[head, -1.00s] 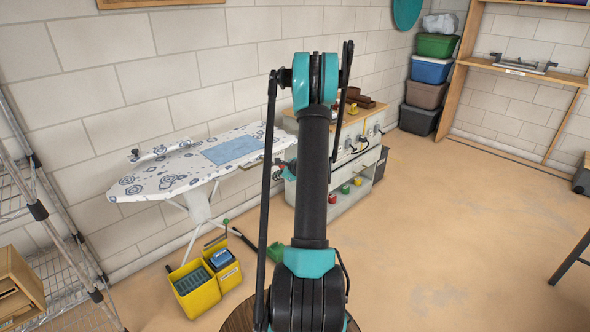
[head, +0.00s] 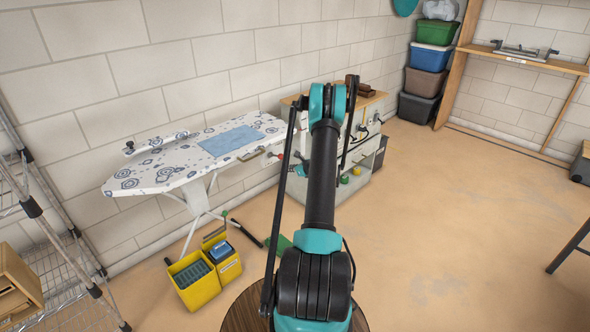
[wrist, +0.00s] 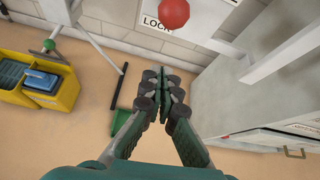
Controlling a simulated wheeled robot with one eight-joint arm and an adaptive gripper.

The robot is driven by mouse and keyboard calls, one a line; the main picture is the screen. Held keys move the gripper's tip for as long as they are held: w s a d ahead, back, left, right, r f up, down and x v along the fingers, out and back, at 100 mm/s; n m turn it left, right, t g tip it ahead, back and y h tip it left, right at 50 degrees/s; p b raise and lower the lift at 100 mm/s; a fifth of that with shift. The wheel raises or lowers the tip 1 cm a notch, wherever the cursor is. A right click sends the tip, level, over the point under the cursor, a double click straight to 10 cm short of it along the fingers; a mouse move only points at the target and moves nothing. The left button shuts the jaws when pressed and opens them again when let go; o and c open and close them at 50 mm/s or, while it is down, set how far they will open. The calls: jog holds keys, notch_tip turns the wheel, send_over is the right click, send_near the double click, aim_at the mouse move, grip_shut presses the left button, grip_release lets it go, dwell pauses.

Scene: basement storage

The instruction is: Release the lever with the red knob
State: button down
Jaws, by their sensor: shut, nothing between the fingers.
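The red knob (wrist: 173,13) is at the top edge of the wrist view, in front of a white sign reading LOCK (wrist: 152,23). The lever's shaft is hard to make out. The red knob (head: 281,156) also shows as a small spot by the right end of the patterned ironing board (head: 165,170) in the head view. My gripper (wrist: 163,88) has its fingers together and is empty, apart from the knob and below it in the wrist view. In the head view, my arm hides most of it.
Yellow bins (head: 194,283) stand on the floor below the board. A white cabinet (wrist: 245,85) is close on the gripper's right in the wrist view. A wire shelf (head: 50,250) is at the left. Open floor (head: 460,220) lies to the right.

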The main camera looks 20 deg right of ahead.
jog(key=shift+w+a+r, duration=0.35)
jog(key=shift+w+r, duration=0.25)
jog(key=shift+r, duration=0.1)
jog(key=shift+w+a+r, duration=0.35)
jog(key=shift+w+r, duration=0.25)
jog(key=shift+r, duration=0.1)
jog(key=shift+w+a+r, duration=0.1)
jog(key=shift+w+r, duration=0.1)
jog(key=shift+r, duration=0.4)
jog(key=shift+w+r, duration=0.2)
jog(key=shift+r, duration=0.35)
